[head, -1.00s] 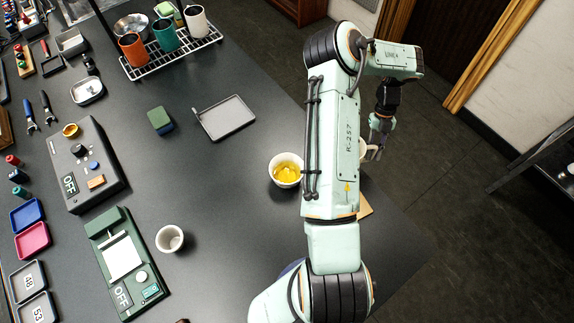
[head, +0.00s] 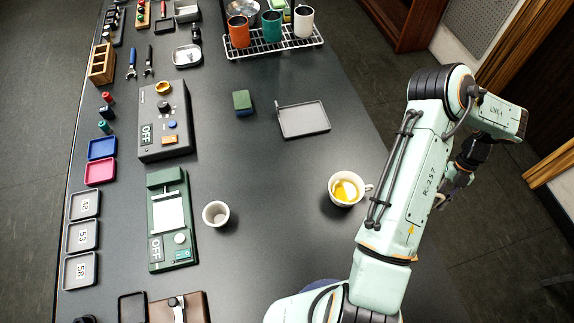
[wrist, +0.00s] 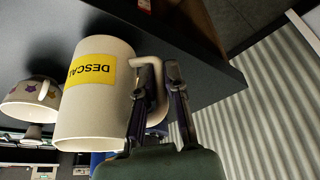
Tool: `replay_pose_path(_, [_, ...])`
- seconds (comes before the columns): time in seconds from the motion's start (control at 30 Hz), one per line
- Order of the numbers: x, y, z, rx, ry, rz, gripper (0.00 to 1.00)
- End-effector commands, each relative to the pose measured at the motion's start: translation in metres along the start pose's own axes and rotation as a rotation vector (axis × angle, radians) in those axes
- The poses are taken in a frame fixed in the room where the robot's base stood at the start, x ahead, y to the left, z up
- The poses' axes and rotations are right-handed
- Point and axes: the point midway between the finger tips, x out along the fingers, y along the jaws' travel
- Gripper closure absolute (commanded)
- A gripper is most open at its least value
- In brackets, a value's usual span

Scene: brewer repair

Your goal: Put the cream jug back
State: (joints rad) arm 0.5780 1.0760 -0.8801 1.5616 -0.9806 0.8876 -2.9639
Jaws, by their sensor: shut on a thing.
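The cream jug (wrist: 95,95), with a yellow label reading "DESCAL...", shows large in the wrist view. My gripper (wrist: 162,75) is shut on its handle (wrist: 150,90), with a finger on either side. In the head view my gripper (head: 447,190) is at the right, beyond the table's right edge in the picture. The jug is hidden behind my arm there. I cannot tell from these views whether the jug touches anything below it.
A white cup with yellow contents (head: 345,189) stands on the dark table (head: 270,160) left of my arm. A wire rack (head: 275,47) holds several cups at the back.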

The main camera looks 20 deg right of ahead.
Motion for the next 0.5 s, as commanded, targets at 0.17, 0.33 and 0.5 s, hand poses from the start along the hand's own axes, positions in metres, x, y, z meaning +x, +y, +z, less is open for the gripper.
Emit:
replay_pose_path(0.17, [-0.022,0.0,-0.008,0.0,-0.005,0.0,1.0])
replay_pose_path(0.33, [-0.067,0.001,-0.026,-0.001,-0.008,0.001,1.0])
replay_pose_path(0.5, [-0.108,0.001,-0.044,-0.002,-0.008,0.0,1.0])
